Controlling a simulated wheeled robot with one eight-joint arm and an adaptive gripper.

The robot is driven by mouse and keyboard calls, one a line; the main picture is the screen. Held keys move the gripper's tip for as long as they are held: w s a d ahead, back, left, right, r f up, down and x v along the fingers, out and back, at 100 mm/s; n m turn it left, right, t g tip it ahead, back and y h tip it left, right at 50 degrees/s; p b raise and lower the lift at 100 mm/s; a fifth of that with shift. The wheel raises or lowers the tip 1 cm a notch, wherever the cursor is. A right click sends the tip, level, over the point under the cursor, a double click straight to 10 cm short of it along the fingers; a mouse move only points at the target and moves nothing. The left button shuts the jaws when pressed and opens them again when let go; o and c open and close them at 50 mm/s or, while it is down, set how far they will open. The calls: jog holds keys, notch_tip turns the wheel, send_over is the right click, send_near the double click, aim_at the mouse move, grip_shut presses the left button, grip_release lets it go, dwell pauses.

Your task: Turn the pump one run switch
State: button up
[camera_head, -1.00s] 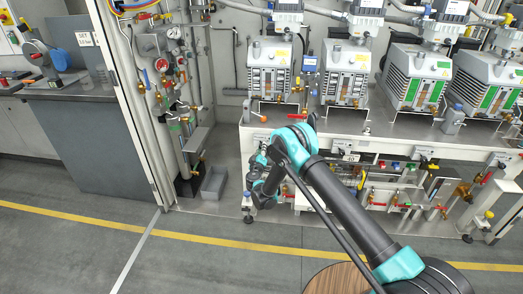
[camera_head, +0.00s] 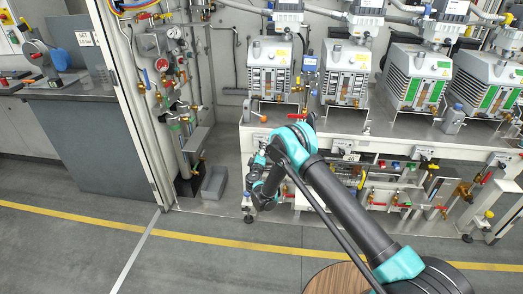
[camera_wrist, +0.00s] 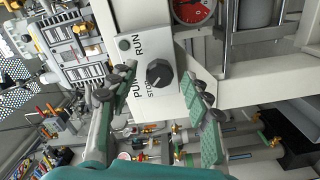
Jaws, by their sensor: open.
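The run switch is a black rotary knob (camera_wrist: 158,73) on a light label plate (camera_wrist: 133,46). The plate reads RUN and STOP, turned sideways in the wrist view, with a small dark round button near its upper left corner. My gripper (camera_wrist: 160,82) is open, with one green-padded finger left of the knob and the other right of it. The knob shows between the fingers, and I see no clear contact.
A red gauge (camera_wrist: 193,10) sits just above the plate in the wrist view. Pipes and valves lie below. In the head view, several vacuum pumps (camera_head: 270,68) stand on a white frame, with a grey bin (camera_head: 214,184) on the floor to its left.

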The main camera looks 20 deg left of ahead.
jog(key=shift+s+d, duration=0.15)
jog(key=shift+s, duration=0.4)
jog(key=v, duration=0.6)
dwell(0.4)
dwell(0.4)
